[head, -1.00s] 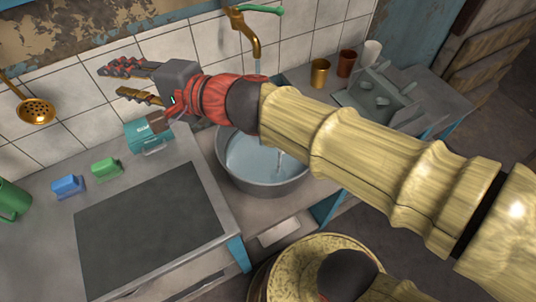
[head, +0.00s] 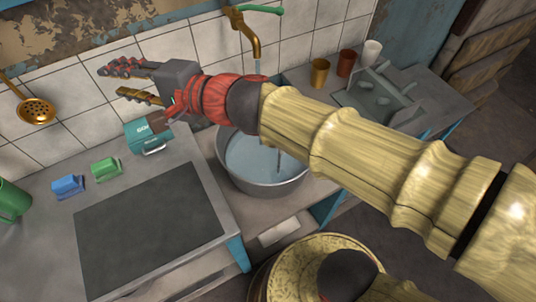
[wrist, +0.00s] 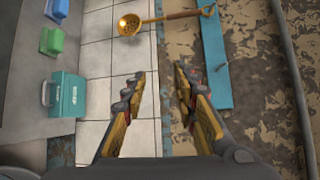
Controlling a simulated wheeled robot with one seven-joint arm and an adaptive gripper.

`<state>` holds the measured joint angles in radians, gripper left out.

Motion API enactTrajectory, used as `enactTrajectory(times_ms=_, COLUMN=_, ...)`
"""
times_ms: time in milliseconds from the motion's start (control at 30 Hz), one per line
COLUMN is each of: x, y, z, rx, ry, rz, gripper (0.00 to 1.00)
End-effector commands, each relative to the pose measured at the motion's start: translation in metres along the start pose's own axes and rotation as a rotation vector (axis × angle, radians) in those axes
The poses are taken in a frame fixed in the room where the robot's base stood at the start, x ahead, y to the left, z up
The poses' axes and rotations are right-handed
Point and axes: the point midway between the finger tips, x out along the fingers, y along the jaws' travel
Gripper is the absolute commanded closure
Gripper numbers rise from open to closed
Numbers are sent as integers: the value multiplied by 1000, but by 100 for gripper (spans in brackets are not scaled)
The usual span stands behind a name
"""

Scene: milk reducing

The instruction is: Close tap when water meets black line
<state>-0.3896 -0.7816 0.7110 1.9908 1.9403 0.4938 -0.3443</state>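The brass tap (head: 247,34) is on the tiled wall at top middle, with a green handle (head: 264,9) pointing right. A thin stream of water (head: 257,66) shows below its spout. The grey metal basin (head: 262,187) under it holds water (head: 255,160). I cannot clearly make out a black line; a dark thin mark (head: 279,160) shows in the basin near my arm. My gripper (head: 122,82) is left of the tap, in front of the wall tiles, fingers apart and empty. The wrist view shows the open fingers of my gripper (wrist: 158,95) facing the wall. My arm hides the basin's upper right.
A teal box (head: 150,134) stands on the counter below my gripper. Green (head: 105,168) and blue (head: 68,186) blocks and a green mug (head: 12,200) are at left. A gold ladle (head: 36,110) hangs on the wall. Cups (head: 320,72) stand right of the tap.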

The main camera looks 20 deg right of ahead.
Motion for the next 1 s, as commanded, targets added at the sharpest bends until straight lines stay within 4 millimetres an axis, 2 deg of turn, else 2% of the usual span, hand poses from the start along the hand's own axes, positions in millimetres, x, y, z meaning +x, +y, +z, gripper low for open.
enactTrajectory(times_ms=433, x=0, y=0, z=0, rx=0, ry=0, rz=0, gripper=72)
enactTrajectory(times_ms=700, x=0, y=-2, z=0, rx=0, ry=0, rz=0, gripper=87)
enactTrajectory(times_ms=933, x=4, y=-26, z=-2, rx=16, ry=5, rz=31, gripper=100)
enactTrajectory(times_ms=1000, x=7, y=-29, z=-4, rx=28, ry=8, rz=58, gripper=100)
